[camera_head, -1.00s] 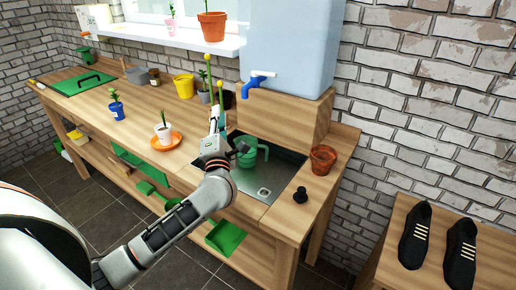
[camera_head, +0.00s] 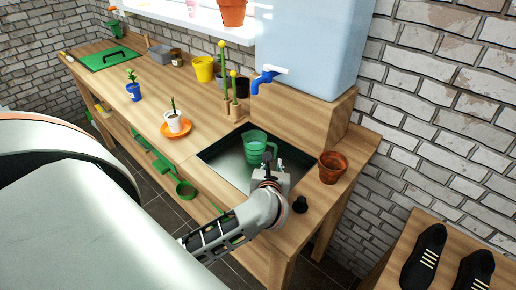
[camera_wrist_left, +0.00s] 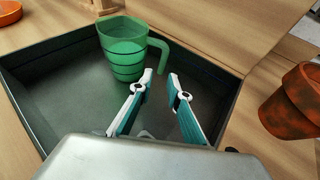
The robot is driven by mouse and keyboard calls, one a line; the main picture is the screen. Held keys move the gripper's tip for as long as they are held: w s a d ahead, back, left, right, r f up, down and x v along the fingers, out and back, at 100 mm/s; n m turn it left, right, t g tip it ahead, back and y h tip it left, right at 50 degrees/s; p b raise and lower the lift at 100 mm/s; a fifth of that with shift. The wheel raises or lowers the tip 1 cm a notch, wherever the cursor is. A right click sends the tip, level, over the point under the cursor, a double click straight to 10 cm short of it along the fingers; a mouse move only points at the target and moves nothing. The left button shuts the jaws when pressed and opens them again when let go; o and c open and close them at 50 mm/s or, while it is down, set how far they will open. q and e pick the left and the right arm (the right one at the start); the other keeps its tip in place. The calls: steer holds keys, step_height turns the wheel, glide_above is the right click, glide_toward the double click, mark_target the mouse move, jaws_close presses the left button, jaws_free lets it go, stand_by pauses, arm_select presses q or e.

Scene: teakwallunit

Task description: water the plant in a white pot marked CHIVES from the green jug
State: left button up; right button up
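The green jug (camera_head: 254,146) stands upright in the dark sink basin (camera_head: 222,160), its handle on the right. The wrist view shows the jug (camera_wrist_left: 124,50) from close up, with ring marks on its side. My left gripper (camera_head: 269,166) is over the basin on the handle side. In the wrist view its two fingers (camera_wrist_left: 160,82) are apart and empty, with the handle just beyond the tips. A white pot (camera_head: 174,123) with a thin green plant stands on an orange saucer (camera_head: 176,131) left of the basin. Its marking is too small to read. My right gripper is not in view.
A terracotta pot (camera_head: 332,167) and a black knob (camera_head: 300,204) are right of the basin. A blue tap (camera_head: 264,79) on a large tank overhangs it. Yellow-topped sticks (camera_head: 233,88) stand behind. The bench is clear between saucer and basin.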

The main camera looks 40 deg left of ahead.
mark_target(275, 157)
arm_select(q)
steer(key=shift+x, duration=3.55)
steer(key=shift+w+d+r, duration=0.1)
steer(key=shift+r, duration=0.05)
jaws_close()
